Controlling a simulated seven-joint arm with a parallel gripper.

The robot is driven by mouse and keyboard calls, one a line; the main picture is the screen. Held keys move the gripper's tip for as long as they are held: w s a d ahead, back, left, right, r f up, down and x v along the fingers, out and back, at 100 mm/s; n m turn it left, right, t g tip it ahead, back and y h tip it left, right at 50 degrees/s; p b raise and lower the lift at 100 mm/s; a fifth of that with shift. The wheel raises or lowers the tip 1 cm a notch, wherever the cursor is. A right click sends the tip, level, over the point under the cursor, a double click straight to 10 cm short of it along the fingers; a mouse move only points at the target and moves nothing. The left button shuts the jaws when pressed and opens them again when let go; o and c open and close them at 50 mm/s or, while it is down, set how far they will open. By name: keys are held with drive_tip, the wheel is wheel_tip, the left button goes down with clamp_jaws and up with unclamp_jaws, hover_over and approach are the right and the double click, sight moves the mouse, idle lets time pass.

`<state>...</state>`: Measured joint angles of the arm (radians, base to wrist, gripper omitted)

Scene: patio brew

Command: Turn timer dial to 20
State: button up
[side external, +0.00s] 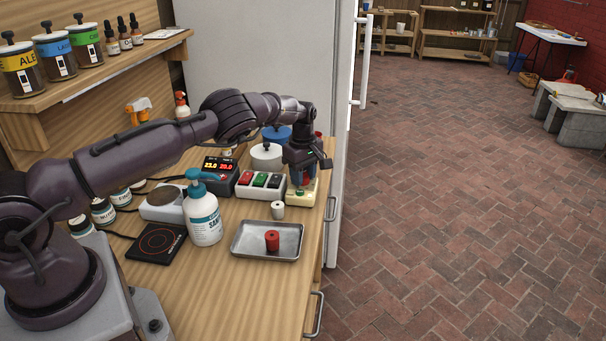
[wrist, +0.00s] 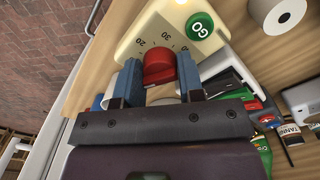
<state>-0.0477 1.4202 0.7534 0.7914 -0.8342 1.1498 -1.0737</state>
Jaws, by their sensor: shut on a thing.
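The cream timer (wrist: 170,22) fills the upper middle of the wrist view, with a red dial (wrist: 158,66), printed numbers including 20 and 30, and a green GO button (wrist: 199,26). My gripper (wrist: 160,75) is shut on the red dial, with a blue finger on either side of it. I cannot tell which number the dial points to. In the side view my gripper (side external: 303,176) points down over the timer (side external: 300,194) near the counter's right edge and hides most of the dial.
A switch box (side external: 261,186) with several coloured rockers stands just left of the timer. A white roll (side external: 278,210) and a metal tray (side external: 249,250) with a red spool (side external: 272,240) are in front. A sanitizer bottle (side external: 204,218) stands left of the tray. The front counter is clear.

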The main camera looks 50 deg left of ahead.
idle(0.3)
drive_tip(key=o, duration=0.6)
drive_tip(key=shift+o, duration=0.2)
drive_tip(key=shift+r, duration=0.1)
wheel_tip(320, 180, up, 13)
